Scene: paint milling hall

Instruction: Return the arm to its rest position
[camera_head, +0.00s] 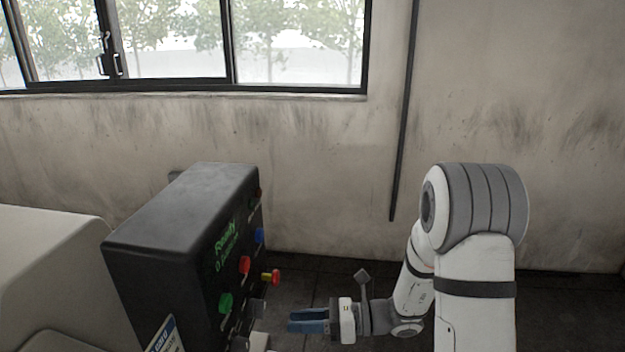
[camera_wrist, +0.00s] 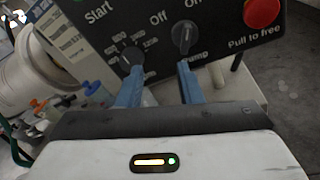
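My gripper (camera_head: 291,321) is at the lower middle of the head view, to the right of a black control box (camera_head: 180,215), with its blue fingers pointing at the box. In the wrist view the two blue fingers of my gripper (camera_wrist: 160,66) are spread apart with nothing visible between them. They point toward the black panel (camera_wrist: 225,20) with its dial (camera_wrist: 131,57) and pump switch (camera_wrist: 185,36). The fingertips overlap the lower panel in this view; whether they touch it I cannot tell. My arm (camera_head: 475,290) is bent, with its elbow raised at the right.
The box face carries a green display (camera_head: 228,242), a green button (camera_head: 226,302), a red button (camera_head: 244,264) and a red-and-yellow stop button (camera_head: 270,277). A pale machine body (camera_head: 50,250) stands left. A wall (camera_head: 310,150) with a dark pipe (camera_head: 403,120) is behind.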

